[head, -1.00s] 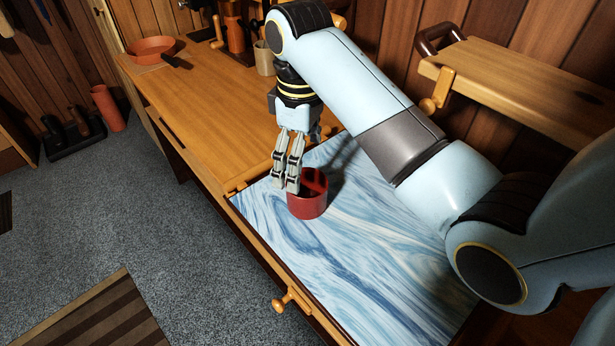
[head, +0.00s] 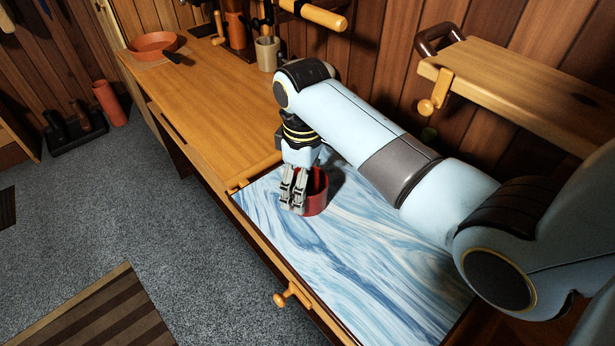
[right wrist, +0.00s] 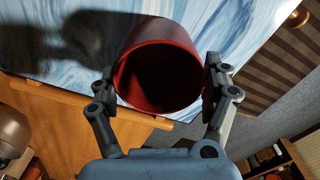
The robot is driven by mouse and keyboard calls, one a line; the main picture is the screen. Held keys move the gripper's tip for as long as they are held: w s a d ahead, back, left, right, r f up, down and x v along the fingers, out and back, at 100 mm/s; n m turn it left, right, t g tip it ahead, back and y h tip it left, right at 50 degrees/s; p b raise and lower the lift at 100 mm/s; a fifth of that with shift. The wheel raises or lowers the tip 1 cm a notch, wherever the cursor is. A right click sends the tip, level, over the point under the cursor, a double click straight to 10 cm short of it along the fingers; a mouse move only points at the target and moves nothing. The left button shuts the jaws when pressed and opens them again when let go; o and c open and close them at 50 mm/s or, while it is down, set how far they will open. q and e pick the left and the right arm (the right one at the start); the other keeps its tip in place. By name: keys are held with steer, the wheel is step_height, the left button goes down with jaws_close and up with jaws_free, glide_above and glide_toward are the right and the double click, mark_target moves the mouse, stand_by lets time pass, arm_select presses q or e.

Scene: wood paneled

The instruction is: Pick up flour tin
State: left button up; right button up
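A red, open-topped round tin (head: 317,191), the only tin-like thing in view, stands on a blue-and-white marbled surface. I see no label. My right gripper (head: 294,201) is lowered at the tin, and its fingers cover the tin's left side in the head view. In the right wrist view the tin (right wrist: 158,65) shows its dark mouth between the two fingers of my right gripper (right wrist: 160,84). One finger is on each side, against the wall or very close. I cannot tell whether they grip it. My left gripper is not in view.
The marbled surface (head: 350,270) is clear in front of the tin. A wooden worktop (head: 215,110) lies behind it, with an orange bowl (head: 155,43) and a beige cup (head: 267,54). A wooden shelf (head: 530,95) juts out at the right. A knob (head: 288,297) sticks out at the front.

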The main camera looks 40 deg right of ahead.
steer(key=c, duration=0.8)
steer(key=shift+o, duration=0.2)
steer(key=shift+r, duration=0.6)
step_height(320, 180, up, 3)
steer(key=shift+w+f+b, duration=0.1)
steer(key=shift+b, duration=0.4)
steer(key=s+d+r+b, duration=0.1)
steer(key=s+d+r, duration=0.6)
steer(key=s+d, duration=0.1)
steer(key=shift+s+d, duration=0.15)
steer(key=shift+s, duration=0.1)
